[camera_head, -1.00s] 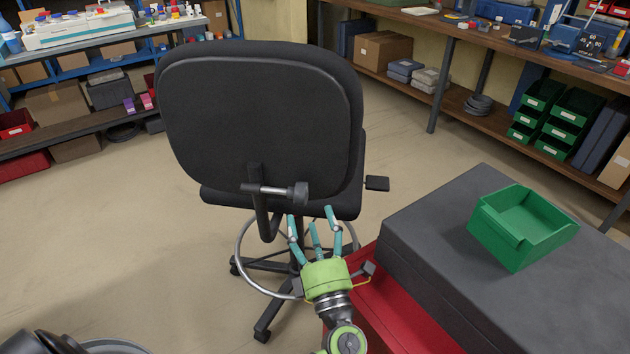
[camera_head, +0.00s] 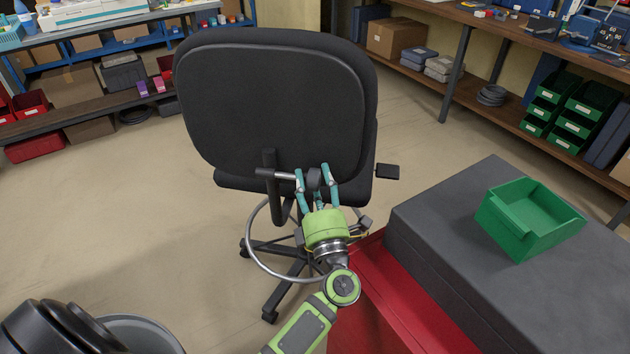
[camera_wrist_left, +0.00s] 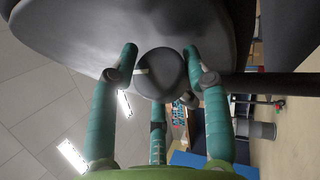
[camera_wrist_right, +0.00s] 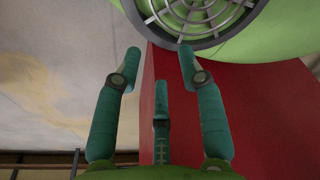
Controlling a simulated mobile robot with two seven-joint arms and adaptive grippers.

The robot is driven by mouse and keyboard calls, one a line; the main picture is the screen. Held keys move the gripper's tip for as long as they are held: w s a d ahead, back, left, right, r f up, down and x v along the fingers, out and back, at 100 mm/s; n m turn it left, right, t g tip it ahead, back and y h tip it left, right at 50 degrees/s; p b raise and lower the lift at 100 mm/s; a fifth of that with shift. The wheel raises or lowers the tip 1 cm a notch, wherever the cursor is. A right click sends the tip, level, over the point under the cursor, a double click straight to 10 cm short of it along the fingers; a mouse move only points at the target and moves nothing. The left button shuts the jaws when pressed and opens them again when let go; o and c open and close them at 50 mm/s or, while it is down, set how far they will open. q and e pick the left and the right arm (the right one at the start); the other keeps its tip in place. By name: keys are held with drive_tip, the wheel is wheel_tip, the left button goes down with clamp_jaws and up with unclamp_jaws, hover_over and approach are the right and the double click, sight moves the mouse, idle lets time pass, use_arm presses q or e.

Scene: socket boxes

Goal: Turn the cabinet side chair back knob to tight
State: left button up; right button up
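The black chair (camera_head: 275,105) stands with its back towards me. Its round dark back knob (camera_head: 314,181) sits at the right end of a short metal rod, low behind the backrest. My left gripper (camera_head: 313,177) has its teal fingers on both sides of the knob. In the left wrist view the knob (camera_wrist_left: 160,75), with a pale mark on its left side, lies between the spread fingertips; whether they touch it I cannot tell. My right gripper (camera_wrist_right: 160,55) shows only in its own wrist view, open and empty.
A red cabinet (camera_head: 385,300) with a dark grey top (camera_head: 430,215) stands close right of my left arm, bearing a green bin (camera_head: 530,222). A foot ring (camera_head: 262,260) surrounds the chair's stem. Shelves line the back.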

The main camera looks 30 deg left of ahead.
sight(317, 190)
use_arm(q)
drive_tip(key=shift+d+r+g+h+p, duration=0.1)
drive_tip(key=shift+r+g+h+p, duration=0.3)
drive_tip(key=shift+p, duration=1.6)
drive_tip(key=shift+f+m+h+p, duration=0.3)
drive_tip(key=shift+f+m+p, duration=0.1)
drive_tip(key=shift+f, duration=0.1)
drive_tip(key=o, duration=1.1)
drive_tip(key=shift+s+d+f, duration=0.1)
drive_tip(key=shift+s+d, duration=0.05)
drive_tip(key=v, duration=0.7)
use_arm(e)
drive_tip(key=s+r+g, duration=0.1)
drive_tip(key=s+r, duration=0.3)
drive_tip(key=shift+s+d, duration=0.25)
drive_tip(key=shift+d, duration=0.15)
drive_tip(key=shift+r, duration=0.1)
